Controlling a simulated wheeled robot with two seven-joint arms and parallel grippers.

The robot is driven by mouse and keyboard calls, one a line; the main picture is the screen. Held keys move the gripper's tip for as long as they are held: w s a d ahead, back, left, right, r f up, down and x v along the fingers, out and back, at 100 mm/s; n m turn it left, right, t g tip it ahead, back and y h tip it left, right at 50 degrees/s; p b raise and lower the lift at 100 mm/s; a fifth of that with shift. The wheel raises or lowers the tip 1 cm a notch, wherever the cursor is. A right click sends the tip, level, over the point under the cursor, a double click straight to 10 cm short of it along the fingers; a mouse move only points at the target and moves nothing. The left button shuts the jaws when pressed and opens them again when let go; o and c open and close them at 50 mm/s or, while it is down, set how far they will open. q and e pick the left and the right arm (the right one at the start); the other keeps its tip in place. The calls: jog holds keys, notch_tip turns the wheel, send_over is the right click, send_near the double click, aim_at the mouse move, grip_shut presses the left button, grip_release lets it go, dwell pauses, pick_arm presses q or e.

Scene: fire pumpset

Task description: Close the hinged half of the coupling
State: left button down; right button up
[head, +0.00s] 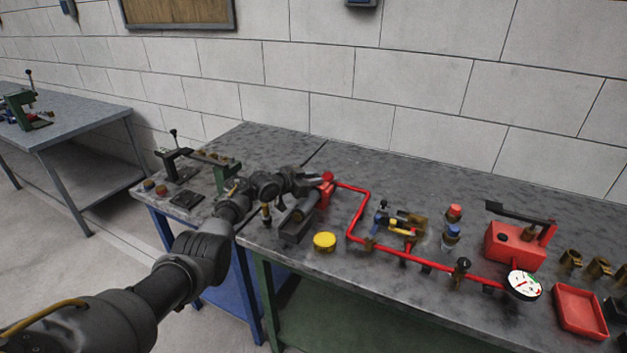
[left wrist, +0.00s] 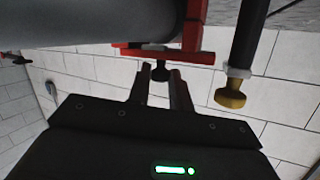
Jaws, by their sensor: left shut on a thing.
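The red coupling (head: 326,194) is at the left end of the red pipe on the bench, partly hidden by my left gripper. In the left wrist view the red bracket-like part of the coupling (left wrist: 196,57) lies against a thick grey cylinder (left wrist: 75,22). My left gripper (head: 314,181) reaches it from the left. In the left wrist view its two fingers (left wrist: 160,82) are close on a small dark knob (left wrist: 160,70) just below the red part. I cannot tell how far the hinged half stands open. My right gripper is in neither view.
The red pipe (head: 356,215) runs right to a white gauge (head: 524,285). A yellow round cap (head: 324,241) and a dark block (head: 297,226) are near the arm. A brass-ended rod (left wrist: 231,92) hangs beside the fingers. A red pump (head: 514,247) and red tray (head: 580,309) stand right.

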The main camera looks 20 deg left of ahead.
pick_arm(q)
jog(key=c, duration=1.3)
grip_release()
jog(key=shift+w+f, duration=0.1)
jog(key=shift+w, duration=0.05)
jog(key=shift+o, duration=0.2)
jog(key=shift+s, duration=0.2)
jog(key=shift+s+a+r, duration=0.25)
jog(key=shift+s+a, duration=0.1)
jog(key=shift+s, duration=0.15)
jog(key=v, duration=0.9)
jog(key=shift+s, duration=0.2)
